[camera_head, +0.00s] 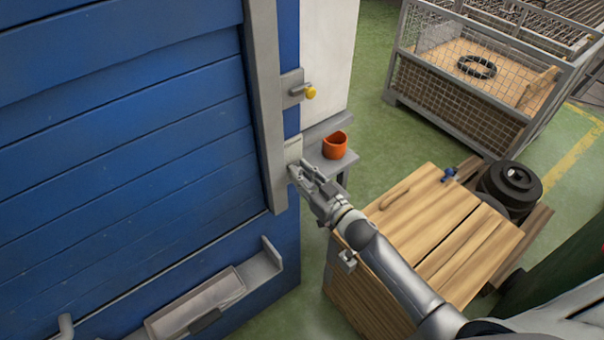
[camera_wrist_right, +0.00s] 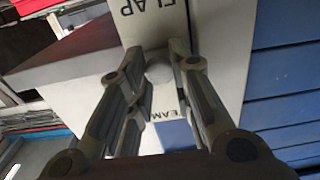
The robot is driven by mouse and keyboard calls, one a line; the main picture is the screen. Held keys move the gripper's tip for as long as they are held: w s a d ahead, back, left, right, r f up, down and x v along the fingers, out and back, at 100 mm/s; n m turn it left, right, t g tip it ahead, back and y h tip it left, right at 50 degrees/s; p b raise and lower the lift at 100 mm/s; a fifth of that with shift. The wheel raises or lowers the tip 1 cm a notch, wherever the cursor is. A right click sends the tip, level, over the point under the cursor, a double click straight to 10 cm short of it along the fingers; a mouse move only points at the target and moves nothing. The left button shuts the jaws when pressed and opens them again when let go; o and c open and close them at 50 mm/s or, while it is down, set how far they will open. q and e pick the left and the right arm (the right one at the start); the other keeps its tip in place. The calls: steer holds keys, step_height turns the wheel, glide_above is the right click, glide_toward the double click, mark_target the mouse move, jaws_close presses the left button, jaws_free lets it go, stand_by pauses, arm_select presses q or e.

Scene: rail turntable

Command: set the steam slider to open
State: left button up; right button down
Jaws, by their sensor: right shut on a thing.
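My right gripper (camera_head: 293,168) reaches in from the lower right to a pale plate (camera_head: 293,148) at the right edge of the blue plank wall. In the right wrist view its two fingers (camera_wrist_right: 159,85) are shut on a round pale grey knob, the steam slider knob (camera_wrist_right: 159,70). A label ending in "EAM" (camera_wrist_right: 166,105) shows beside the knob, partly covered by the fingers, and a larger plate reading "FLAP" (camera_wrist_right: 155,14) is above it in that view. The slider's track and end marks are hidden. My left gripper is not in view.
A yellow knob (camera_head: 310,92) on a metal bracket sits above the gripper. An orange pot (camera_head: 335,145) stands on a grey ledge close by. A wooden cabinet (camera_head: 440,225) lies under my right arm. A mesh crate (camera_head: 455,105) stands behind on the green floor.

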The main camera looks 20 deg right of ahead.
mark_target(292, 155)
step_height(292, 155, up, 4)
steer(key=p, duration=0.2)
steer(key=shift+p, duration=0.35)
steer(key=shift+f, duration=0.1)
steer(key=c, duration=1.3)
jaws_free()
steer(key=shift+s+f, duration=0.1)
steer(key=v, duration=1.2)
